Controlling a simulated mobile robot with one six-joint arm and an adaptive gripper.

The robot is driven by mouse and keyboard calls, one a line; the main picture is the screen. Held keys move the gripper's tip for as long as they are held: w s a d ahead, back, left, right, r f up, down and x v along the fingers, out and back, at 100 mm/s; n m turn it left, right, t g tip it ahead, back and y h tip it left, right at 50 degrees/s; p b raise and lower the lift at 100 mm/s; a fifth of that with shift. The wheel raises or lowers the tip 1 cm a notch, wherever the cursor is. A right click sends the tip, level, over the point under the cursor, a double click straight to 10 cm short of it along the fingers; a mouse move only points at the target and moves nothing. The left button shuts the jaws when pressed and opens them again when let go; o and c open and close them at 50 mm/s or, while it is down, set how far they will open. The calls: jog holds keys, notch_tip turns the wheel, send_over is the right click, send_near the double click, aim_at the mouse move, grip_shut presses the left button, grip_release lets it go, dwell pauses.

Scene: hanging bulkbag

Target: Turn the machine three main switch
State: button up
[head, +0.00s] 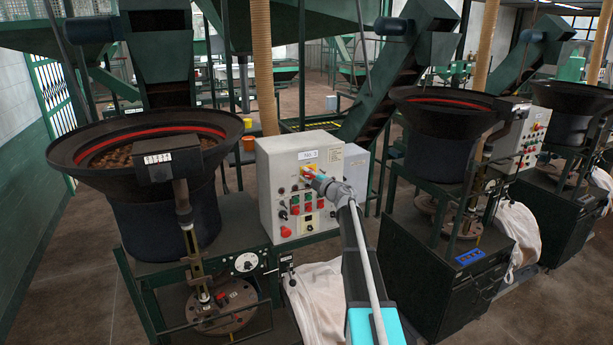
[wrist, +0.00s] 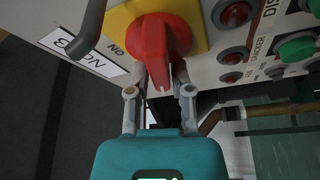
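The main switch is a red rotary handle (wrist: 160,45) on a yellow plate (wrist: 118,22) in the wrist view. It is on the front of a pale control box (head: 267,190), near its top, under a label reading No. 3 (head: 308,155). My gripper (wrist: 162,72) is at the switch, with one fingertip on each side of the handle's narrow grip. The fingers are drawn in close to the handle's width and seem to touch it. In the head view my gripper (head: 313,176) reaches the box and hides part of the switch.
Red and green buttons (wrist: 296,48) sit beside the switch, with more on the box below it. A hopper bowl (head: 140,140) stands left, another (head: 440,105) right. A white bag (head: 320,290) hangs below the box, near my arm.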

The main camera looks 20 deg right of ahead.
jog(key=shift+o, duration=0.9)
jog(key=shift+w, duration=0.1)
jog(key=o, duration=0.4)
jog(key=shift+s+f, duration=0.1)
jog(key=shift+s, duration=0.1)
jog(key=shift+o, duration=1.1)
jog(key=shift+s+f+m+b, duration=0.1)
jog(key=shift+s+m+b, duration=0.05)
jog(key=shift+m+b, duration=0.2)
jog(key=shift+o, duration=0.2)
jog(key=shift+s+a+f+m+t, duration=0.1)
jog(key=shift+s+m+t, duration=0.25)
jog(key=shift+m, duration=0.2)
jog(key=s+f+m+t+h+b, duration=0.1)
jog(key=s+m+h+b, duration=0.3)
jog(key=m, duration=0.7)
jog(key=s+f+m+t+h+b, duration=0.2)
jog(key=s+f+m+h+b, duration=0.2)
jog(key=m, duration=0.7)
jog(key=s+h+b, duration=0.1)
jog(key=s+h, duration=0.1)
jog(key=s, duration=0.1)
jog(key=shift+s+d+f, duration=0.2)
jog(key=shift+d+f, duration=0.1)
jog(key=shift+d, duration=0.05)
